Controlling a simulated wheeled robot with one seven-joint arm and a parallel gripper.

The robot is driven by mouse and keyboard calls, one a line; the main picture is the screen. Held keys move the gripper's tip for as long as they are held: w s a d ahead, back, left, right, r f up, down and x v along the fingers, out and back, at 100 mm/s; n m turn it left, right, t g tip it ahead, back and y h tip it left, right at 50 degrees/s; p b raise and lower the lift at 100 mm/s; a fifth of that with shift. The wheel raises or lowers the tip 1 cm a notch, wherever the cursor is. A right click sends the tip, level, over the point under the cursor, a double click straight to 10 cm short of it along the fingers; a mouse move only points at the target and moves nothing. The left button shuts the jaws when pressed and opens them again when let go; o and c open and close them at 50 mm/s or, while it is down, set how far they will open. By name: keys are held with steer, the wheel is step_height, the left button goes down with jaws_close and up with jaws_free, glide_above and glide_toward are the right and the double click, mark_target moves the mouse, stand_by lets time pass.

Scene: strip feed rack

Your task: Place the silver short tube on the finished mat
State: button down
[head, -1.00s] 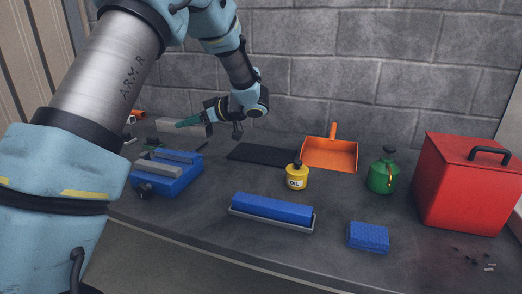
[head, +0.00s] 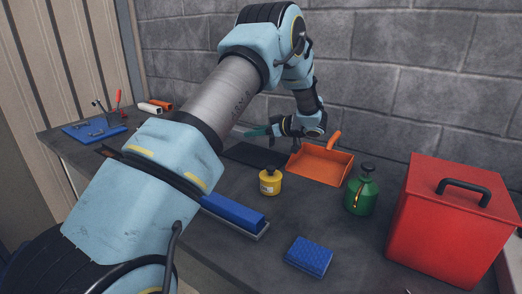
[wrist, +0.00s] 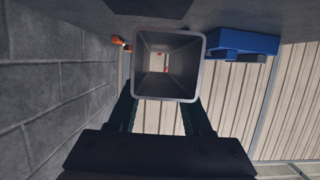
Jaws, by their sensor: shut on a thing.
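My gripper (head: 258,131) is shut on a hollow, square-section silver tube (wrist: 168,86). In the wrist view the tube's open end faces the camera, between the two dark green fingers. In the head view the tube is mostly hidden behind the teal fingers. The gripper is held above the table, near the back wall. A flat black mat (head: 250,156) lies on the table below and just in front of it; it looks bare, though my arm hides part of its left side.
An orange dustpan (head: 322,164) sits right of the mat. A blue mat (head: 92,131) with tools lies far left.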

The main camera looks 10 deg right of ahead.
steer(key=shift+f+p, duration=0.85)
steer(key=shift+f, duration=2.45)
steer(key=shift+f, duration=0.15)
steer(key=shift+c, duration=1.6)
jaws_free()
